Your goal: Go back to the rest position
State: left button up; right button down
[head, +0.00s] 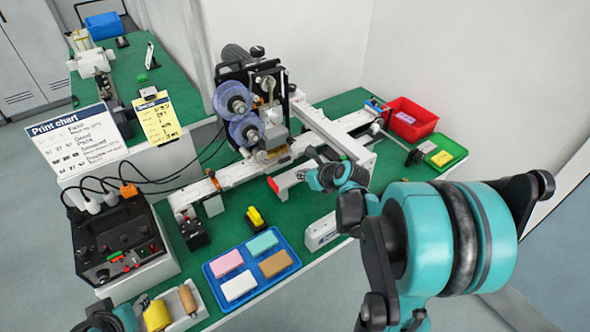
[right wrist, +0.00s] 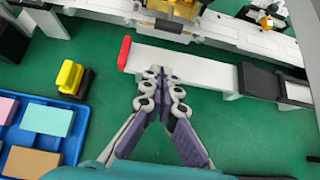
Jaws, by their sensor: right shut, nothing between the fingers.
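My right gripper (head: 306,173) reaches in from the right in the head view, over the green table at the front of the conveyor machine. In the right wrist view its fingers (right wrist: 161,72) are together and empty. The tips show against the white bar with the red end (right wrist: 160,62); I cannot tell whether they touch it. At the lower left of the head view a dark and teal part shows at the picture's edge. I make out no left gripper fingers there.
A blue tray (head: 213,270) with several coloured blocks and a yellow-and-black stamp (head: 255,218) stand left of the gripper. The coder machine (head: 250,110) rises behind. A red bin (head: 408,112) and green tray (head: 459,151) stand at the right. A control box (head: 110,240) stands left.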

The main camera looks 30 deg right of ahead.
jog(key=p+v, duration=0.2)
jog(key=v, duration=0.3)
jog(key=shift+s+d+r, duration=0.2)
jog(key=shift+s+r, duration=0.05)
jog(key=shift+r, duration=0.1)
jog(key=s+a+r+n+g, duration=0.1)
jog(key=s+a+n, duration=0.6)
jog(key=n, duration=1)
jog(key=s+a+r+n+g, duration=0.1)
jog(key=s+a+n, duration=0.5)
jog(key=n, duration=1.2)
jog(key=shift+s+a+r+g+h, duration=0.4)
jog(key=shift+a+g, duration=0.1)
jog(key=shift+a, duration=1.4)
